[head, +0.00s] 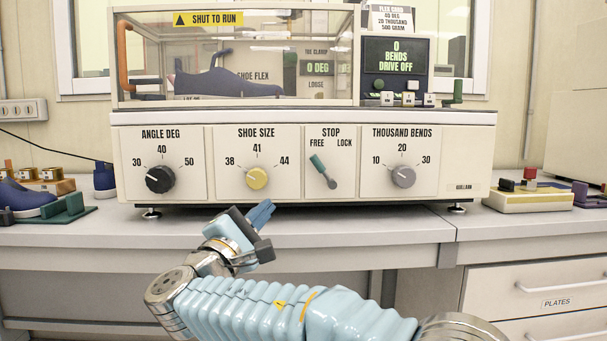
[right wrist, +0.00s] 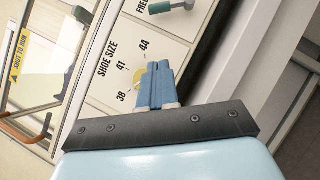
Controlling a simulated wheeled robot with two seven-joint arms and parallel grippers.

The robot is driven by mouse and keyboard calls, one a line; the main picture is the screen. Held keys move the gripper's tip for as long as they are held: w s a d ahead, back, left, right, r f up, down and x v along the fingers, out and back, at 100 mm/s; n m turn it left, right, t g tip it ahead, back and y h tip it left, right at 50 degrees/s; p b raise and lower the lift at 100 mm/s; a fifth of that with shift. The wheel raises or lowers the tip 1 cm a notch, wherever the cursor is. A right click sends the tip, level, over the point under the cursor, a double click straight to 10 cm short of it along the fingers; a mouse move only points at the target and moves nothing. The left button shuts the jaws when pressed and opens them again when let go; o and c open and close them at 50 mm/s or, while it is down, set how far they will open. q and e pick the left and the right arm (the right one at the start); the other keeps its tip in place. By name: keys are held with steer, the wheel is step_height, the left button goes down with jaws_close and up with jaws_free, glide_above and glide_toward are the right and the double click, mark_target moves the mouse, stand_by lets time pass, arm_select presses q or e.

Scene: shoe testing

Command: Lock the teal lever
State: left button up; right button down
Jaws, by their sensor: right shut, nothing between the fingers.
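The teal lever (head: 318,163) is on the machine's STOP panel, between the FREE and LOCK labels. Its teal handle tilts up and to the left, toward FREE, from a grey pivot. In the right wrist view the teal handle (right wrist: 160,7) shows at the top edge. My right gripper (head: 262,213) is below and to the left of the lever, in front of the shoe size panel, apart from the lever. Its blue fingers (right wrist: 156,88) are closed together and empty; in the wrist view they overlap the yellow knob. My left gripper is not in view.
The bench machine (head: 305,117) also carries a black angle knob (head: 160,179), a yellow shoe size knob (head: 257,178) and a grey bends knob (head: 403,176). A clear-walled chamber above holds a dark shoe (head: 225,82).

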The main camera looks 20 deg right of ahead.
mark_target(322, 170)
steer(key=shift+r, duration=0.15)
steer(key=s+p+x, duration=0.1)
steer(key=x, duration=0.5)
steer(key=s+d+r+p+x, duration=0.1)
steer(key=p+x, duration=0.1)
steer(key=x, duration=0.5)
steer(key=shift+d+r, duration=0.15)
steer(key=shift+r, duration=0.1)
steer(key=shift+s, duration=0.15)
